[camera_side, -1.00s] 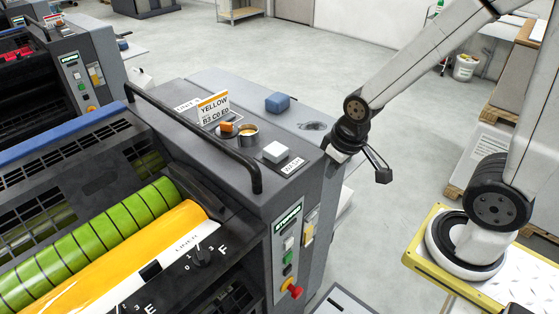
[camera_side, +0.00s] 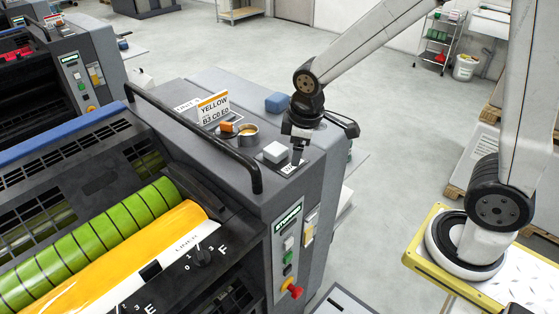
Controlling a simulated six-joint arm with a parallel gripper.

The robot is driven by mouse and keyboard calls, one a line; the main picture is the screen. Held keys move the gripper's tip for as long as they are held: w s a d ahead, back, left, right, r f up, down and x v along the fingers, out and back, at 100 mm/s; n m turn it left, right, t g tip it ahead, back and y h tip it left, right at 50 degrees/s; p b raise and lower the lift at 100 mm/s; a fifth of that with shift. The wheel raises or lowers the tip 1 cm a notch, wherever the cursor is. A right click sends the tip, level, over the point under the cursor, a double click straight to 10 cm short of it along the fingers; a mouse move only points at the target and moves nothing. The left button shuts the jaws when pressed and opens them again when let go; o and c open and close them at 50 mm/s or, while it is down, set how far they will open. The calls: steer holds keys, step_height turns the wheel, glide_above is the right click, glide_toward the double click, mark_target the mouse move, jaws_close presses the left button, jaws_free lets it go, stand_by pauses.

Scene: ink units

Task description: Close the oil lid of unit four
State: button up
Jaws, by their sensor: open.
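The grey press unit (camera_side: 185,100) has a flat top with a sign (camera_side: 213,107) reading "YELLOW B3 C0 E0". A round metal cup (camera_side: 248,134) with yellow-orange inside stands near the sign, beside a small orange block (camera_side: 227,128). I cannot tell for sure which part is the oil lid, and the unit number is not readable. A light grey block (camera_side: 275,151) sits on a dark plate by a partly covered white label. My gripper (camera_side: 298,160) points down just right of this block, open and empty. Its fingertips are small; contact is unclear.
A blue block (camera_side: 278,103) lies on the unit top behind my gripper. A black handrail (camera_side: 190,130) runs along the near edge. The front panel has a red knob (camera_side: 292,291). Open floor lies right of the unit.

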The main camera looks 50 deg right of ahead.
mark_target(226, 123)
steer(key=w+a+r+n, duration=0.1)
steer(key=w+n, duration=0.1)
steer(key=w, duration=0.1)
steer(key=w+a+r+n+h, duration=0.1)
steer(key=w+n, duration=0.2)
steer(key=w+a+r+n, duration=0.1)
steer(key=w+r+n, duration=0.1)
steer(key=w+n, duration=0.1)
steer(key=shift+w+a+g, duration=0.2)
steer(key=shift+a+g, duration=0.05)
steer(key=shift+g, duration=0.05)
steer(key=w+a+r+n+h, duration=0.2)
steer(key=w+a+r+n, duration=0.2)
steer(key=w+n, duration=0.3)
steer(key=shift+a+r+n+h, duration=0.15)
steer(key=shift+r+n+h, duration=0.15)
steer(key=shift+n, duration=0.3)
steer(key=shift+w+f, duration=0.15)
steer(key=shift+f, duration=0.05)
steer(key=shift+x, duration=3.8)
steer(key=shift+w, duration=0.1)
jaws_close()
